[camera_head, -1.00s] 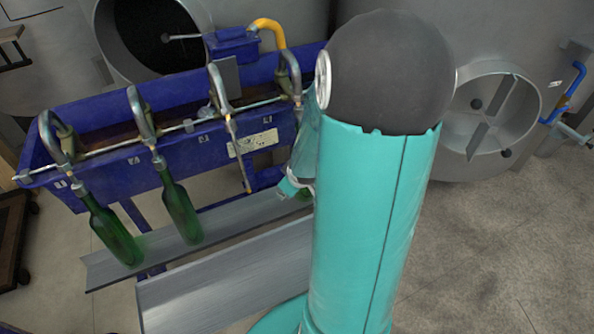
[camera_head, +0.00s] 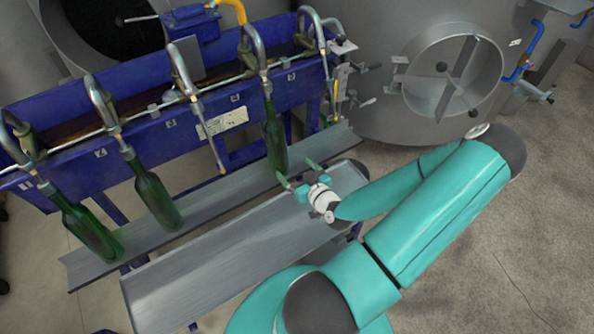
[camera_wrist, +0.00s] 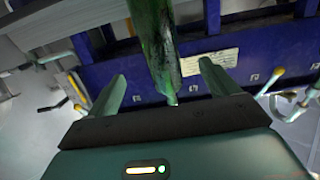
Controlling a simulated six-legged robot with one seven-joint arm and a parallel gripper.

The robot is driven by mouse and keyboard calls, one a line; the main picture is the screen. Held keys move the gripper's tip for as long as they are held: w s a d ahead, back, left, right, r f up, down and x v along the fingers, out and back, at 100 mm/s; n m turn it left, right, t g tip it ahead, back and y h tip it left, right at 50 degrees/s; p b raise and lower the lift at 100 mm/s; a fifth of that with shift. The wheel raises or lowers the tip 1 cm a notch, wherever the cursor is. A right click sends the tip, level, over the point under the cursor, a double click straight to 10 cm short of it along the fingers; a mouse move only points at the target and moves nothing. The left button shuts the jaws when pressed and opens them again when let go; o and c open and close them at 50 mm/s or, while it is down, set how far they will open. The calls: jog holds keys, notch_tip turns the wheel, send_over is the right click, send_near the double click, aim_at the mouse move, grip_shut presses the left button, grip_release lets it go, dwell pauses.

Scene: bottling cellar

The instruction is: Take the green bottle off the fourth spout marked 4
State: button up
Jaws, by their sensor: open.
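The green bottle on the fourth spout (camera_head: 251,50) hangs upright with its base by the grey metal ledge (camera_head: 220,194). This bottle (camera_head: 276,140) shows whole in the body view. My gripper (camera_head: 299,172) is open, just to the right of the bottle's lower part, with its fingers pointing towards it. In the wrist view, a green bottle (camera_wrist: 152,42) comes down between the two spread fingers (camera_wrist: 163,85). No clear contact shows; I cannot tell whether it is fully between the fingertips.
Green bottles hang on the first (camera_head: 88,230) and second (camera_head: 155,195) spouts. The third (camera_head: 182,68) and rightmost (camera_head: 311,27) spouts have none. A blue trough (camera_head: 150,150) runs behind them. A second metal ledge (camera_head: 220,255) lies in front. A steel tank (camera_head: 400,110) stands right; open floor lies at right.

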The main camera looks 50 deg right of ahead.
aim_at(282, 155)
jog(key=shift+x, duration=4.75)
jog(key=shift+w, duration=0.15)
jog(key=shift+x, duration=1.55)
grip_shut()
